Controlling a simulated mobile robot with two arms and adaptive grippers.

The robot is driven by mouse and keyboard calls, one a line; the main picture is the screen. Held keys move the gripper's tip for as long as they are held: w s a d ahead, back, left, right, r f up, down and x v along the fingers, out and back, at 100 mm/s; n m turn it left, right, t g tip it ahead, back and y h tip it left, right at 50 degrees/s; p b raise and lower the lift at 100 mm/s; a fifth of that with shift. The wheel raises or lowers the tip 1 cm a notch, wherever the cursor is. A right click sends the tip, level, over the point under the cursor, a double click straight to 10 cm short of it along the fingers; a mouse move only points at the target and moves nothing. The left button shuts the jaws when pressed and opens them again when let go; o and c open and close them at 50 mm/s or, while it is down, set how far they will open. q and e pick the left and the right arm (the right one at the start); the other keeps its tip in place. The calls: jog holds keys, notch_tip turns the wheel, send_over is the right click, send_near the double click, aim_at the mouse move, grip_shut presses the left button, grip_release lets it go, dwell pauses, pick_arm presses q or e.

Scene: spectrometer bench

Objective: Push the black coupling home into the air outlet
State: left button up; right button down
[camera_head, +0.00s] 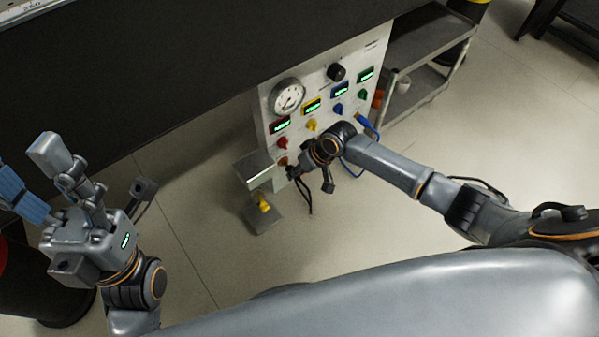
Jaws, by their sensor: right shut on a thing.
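The white gas panel (322,98) stands upright below the dark bench, with a round gauge, several lit displays and coloured knobs. My right gripper (298,171) is at the panel's lower part, under the red knob (282,143). It is shut on a small dark piece, which fits the black coupling, but my fingers and wrist hide most of it. The air outlet is hidden behind the gripper, so I cannot tell how deep the coupling sits.
A blue hose (366,126) loops beside my right wrist, and dark cables (304,196) hang below it. A metal bracket (254,170) juts from the panel's left side. A grey shelf cart (430,62) stands at the right. The floor in front is clear.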

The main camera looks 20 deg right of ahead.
jog(key=shift+w+a, duration=0.25)
jog(key=shift+w, duration=0.4)
jog(key=c, duration=1.1)
grip_release()
jog(key=v, duration=1.2)
jog(key=shift+d, duration=0.1)
